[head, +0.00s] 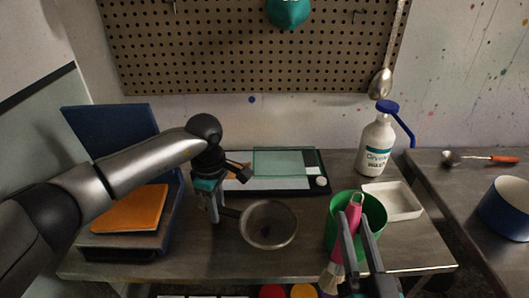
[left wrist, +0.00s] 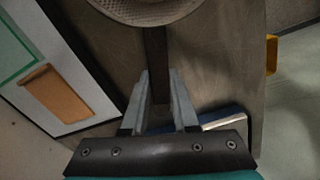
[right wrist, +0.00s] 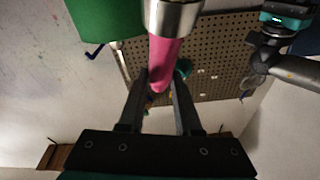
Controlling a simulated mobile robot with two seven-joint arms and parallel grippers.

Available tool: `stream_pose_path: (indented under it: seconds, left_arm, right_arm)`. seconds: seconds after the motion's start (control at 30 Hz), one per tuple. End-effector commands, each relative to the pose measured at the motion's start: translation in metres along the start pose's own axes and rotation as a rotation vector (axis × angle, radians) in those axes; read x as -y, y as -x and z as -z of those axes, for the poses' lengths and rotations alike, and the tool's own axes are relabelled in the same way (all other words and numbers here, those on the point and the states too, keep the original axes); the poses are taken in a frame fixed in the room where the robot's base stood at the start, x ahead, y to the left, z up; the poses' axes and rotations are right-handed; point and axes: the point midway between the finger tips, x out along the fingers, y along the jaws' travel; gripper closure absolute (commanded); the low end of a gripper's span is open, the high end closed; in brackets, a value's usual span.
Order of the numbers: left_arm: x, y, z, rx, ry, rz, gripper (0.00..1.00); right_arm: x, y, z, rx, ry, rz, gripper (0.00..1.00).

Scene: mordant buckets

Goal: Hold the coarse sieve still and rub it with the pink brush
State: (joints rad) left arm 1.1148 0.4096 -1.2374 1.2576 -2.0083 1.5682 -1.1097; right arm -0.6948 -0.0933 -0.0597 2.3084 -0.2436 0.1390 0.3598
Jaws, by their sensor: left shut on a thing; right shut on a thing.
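The coarse sieve (head: 268,226), a round dark-rimmed pan, is low over the metal table in the head view. Its rim shows at the top of the left wrist view (left wrist: 145,10). My left gripper (head: 217,214) is shut on the sieve's dark handle (left wrist: 156,55). The pink brush (head: 351,222) is in front of the green bucket (head: 375,212), bristles pointing down. My right gripper (head: 354,226) is shut on its pink handle, which shows with the metal ferrule (right wrist: 173,17) in the right wrist view. The brush is right of the sieve and apart from it.
A white wash bottle (head: 376,145) with a blue spout and a white tray (head: 398,202) stand at right. A framed green pane (head: 285,162) lies behind the sieve. An orange book (head: 128,212) lies at left. A blue pot (head: 505,207) is on the side table.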

Motion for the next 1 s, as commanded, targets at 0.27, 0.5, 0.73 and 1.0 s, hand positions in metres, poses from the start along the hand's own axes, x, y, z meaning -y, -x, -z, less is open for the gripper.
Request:
stream_pose_path:
  seconds: [0.27, 0.5, 0.73, 1.0]
  left_arm:
    - [0.0, 0.0, 0.0, 0.0, 0.0, 0.001, 1.0]
    - [0.0, 0.0, 0.0, 0.0, 0.0, 0.001, 1.0]
    - [0.0, 0.0, 0.0, 0.0, 0.0, 0.001, 1.0]
    - [0.0, 0.0, 0.0, 0.0, 0.0, 0.001, 1.0]
  right_arm:
    - [0.0, 0.0, 0.0, -0.001, 0.0, 0.0, 1.0]
    - [0.0, 0.0, 0.0, -0.001, 0.0, 0.0, 1.0]
    - [0.002, -0.002, 0.001, -0.006, 0.001, 0.007, 1.0]
    - [0.057, -0.03, 0.011, -0.133, 0.051, 0.142, 1.0]
